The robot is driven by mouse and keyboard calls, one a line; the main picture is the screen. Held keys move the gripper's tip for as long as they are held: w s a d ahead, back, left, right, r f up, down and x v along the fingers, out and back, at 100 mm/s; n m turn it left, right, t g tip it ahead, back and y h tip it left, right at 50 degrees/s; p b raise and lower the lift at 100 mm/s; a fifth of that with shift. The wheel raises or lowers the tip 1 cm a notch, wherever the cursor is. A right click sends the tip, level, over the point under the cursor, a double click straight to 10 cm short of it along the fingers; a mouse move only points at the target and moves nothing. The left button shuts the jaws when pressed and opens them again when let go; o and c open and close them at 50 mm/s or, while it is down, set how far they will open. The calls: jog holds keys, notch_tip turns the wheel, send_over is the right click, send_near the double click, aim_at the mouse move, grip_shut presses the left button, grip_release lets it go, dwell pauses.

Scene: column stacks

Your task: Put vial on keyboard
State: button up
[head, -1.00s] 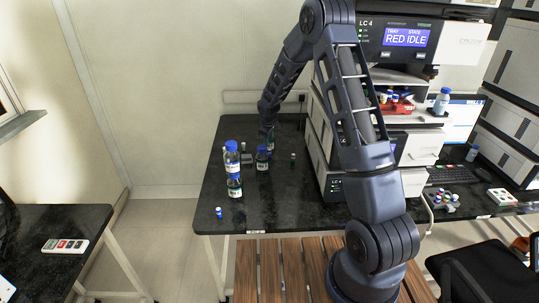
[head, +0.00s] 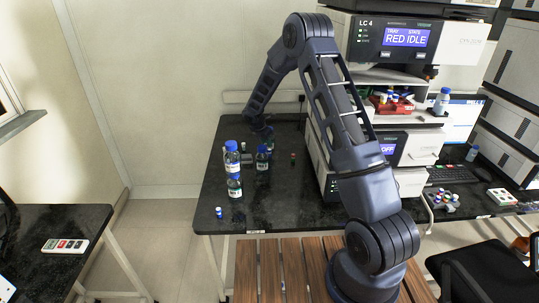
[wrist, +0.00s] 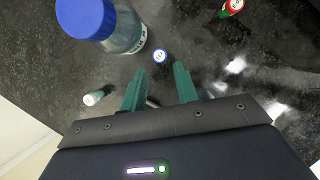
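Several small vials are on the black bench, and I cannot tell which one the task means. A red-capped vial (wrist: 232,6) is farther off to the right, and a pale-capped vial (wrist: 93,98) is to the left. Another blue-capped vial (head: 219,212) stands near the bench's front edge. My gripper (wrist: 160,72) points down with its green fingers apart, and no vial is clearly between them. In the head view it is partly hidden behind bottles. The keyboard (head: 452,175) lies on the right bench.
The LC 4 instrument stack (head: 392,95) rises to the right. A vial rack (head: 445,202) sits in front of the keyboard. The bench's front is mostly clear.

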aim_at(269, 150)
jog(key=x, duration=0.8)
jog(key=shift+f, duration=0.2)
jog(key=shift+c, duration=0.2)
grip_shut()
